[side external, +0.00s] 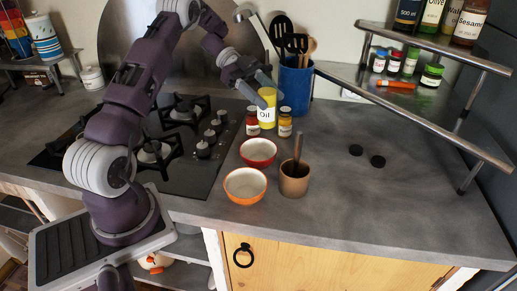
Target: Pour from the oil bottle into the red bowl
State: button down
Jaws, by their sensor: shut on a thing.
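The oil bottle (266,115) is a yellow bottle with a white label reading "Oil". It stands upright, or nearly so, at the back of the counter by the utensil holder. My gripper (262,86) is shut on the upper part of the bottle, and its fingers hide the bottle's top. I cannot tell whether the bottle's base touches the counter. The red bowl (258,153) sits on the counter in front of the bottle, with a pale inside that looks empty. My gripper is behind and above the red bowl.
An orange bowl (245,187) and a brown cup with a stick (295,180) stand in front of the red bowl. Two small jars (285,122) (252,121) stand close to the bottle. A blue utensil holder (296,84) is behind. The counter's right side is mostly clear.

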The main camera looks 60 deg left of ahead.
aim_at(268, 81)
jog(key=shift+w+a+r+m+y, duration=0.1)
jog(key=shift+w+r+m+y, duration=0.1)
jog(key=shift+m+y, duration=0.2)
jog(key=shift+a+r+m+t+y, duration=0.1)
jog(key=shift+r+m+t+y, duration=0.25)
jog(key=shift+r, duration=0.55)
jog(key=shift+a+r+m+t+y, duration=0.1)
jog(key=shift+r+m+t+y, duration=0.2)
jog(key=shift+r, duration=0.6)
jog(key=shift+w+f+m+t+y, duration=0.15)
jog(key=shift+f+m+t+y, duration=0.4)
jog(key=shift+m+t+y, duration=0.25)
jog(key=shift+w+a+m+t+y, duration=0.25)
jog(key=shift+w+a+m+t, duration=0.05)
jog(key=shift+m+t, duration=0.15)
jog(key=shift+w+a+f+m+t+y, duration=0.3)
jog(key=shift+w+f, duration=0.1)
jog(key=shift+f, duration=0.25)
jog(key=shift+w+a+f+m+t+y, duration=0.15)
jog(key=shift+w+f+m+t, duration=0.1)
jog(key=shift+f, duration=0.1)
jog(key=shift+w+a+f+m+t+y, duration=0.1)
jog(key=shift+a+f+m+t+y, duration=0.05)
jog(key=shift+f+m, duration=0.15)
